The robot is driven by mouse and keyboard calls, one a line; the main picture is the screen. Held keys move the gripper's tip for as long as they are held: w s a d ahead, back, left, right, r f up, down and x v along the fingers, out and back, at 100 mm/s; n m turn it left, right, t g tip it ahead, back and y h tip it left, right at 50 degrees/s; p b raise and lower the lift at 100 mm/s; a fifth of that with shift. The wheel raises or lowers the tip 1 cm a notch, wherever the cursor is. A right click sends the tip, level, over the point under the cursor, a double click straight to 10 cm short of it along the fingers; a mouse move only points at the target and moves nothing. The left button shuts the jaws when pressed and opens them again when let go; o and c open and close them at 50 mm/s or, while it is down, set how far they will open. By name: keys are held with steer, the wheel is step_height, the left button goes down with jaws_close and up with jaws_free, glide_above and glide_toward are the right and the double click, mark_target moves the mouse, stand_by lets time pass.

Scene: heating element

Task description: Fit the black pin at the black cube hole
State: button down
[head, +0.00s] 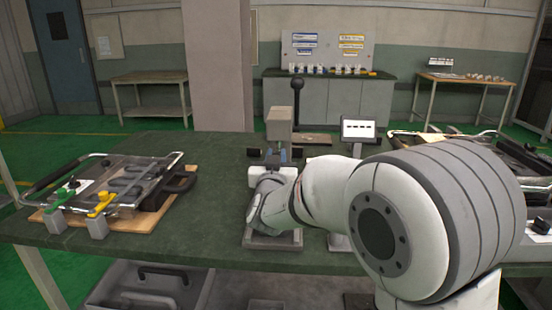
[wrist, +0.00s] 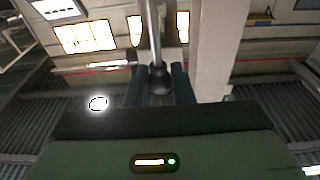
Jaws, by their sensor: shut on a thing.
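My gripper (wrist: 161,82) has its dark blue fingers around a dark round-ended piece (wrist: 160,78), with a grey metal rod rising from it in the wrist view. I cannot tell if this piece is the black pin. In the head view the small blue fingers (head: 277,155) show in front of a stand on the table, below a grey-beige block (head: 279,125). A black ball-topped lever (head: 297,88) stands just right of that block. My arm hides much of the stand. The black cube and its hole cannot be made out in either view.
A tray-like fixture with metal handles (head: 125,183) and green and yellow clamps lies on the left of the green table (head: 215,225). A small panel (head: 358,130) stands right of the stand. Another handled fixture (head: 420,138) is at the right. Bare table shows between the left fixture and the stand.

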steer(key=shift+f+b, duration=1.4)
steer(key=shift+f, duration=0.1)
steer(key=c, duration=1.2)
jaws_free()
steer(key=shift+o, duration=0.2)
steer(key=s+f, duration=0.1)
steer(key=s, duration=0.6)
steer(key=shift+s+p, duration=0.3)
steer(key=shift+s, duration=0.1)
steer(key=shift+r, duration=0.1)
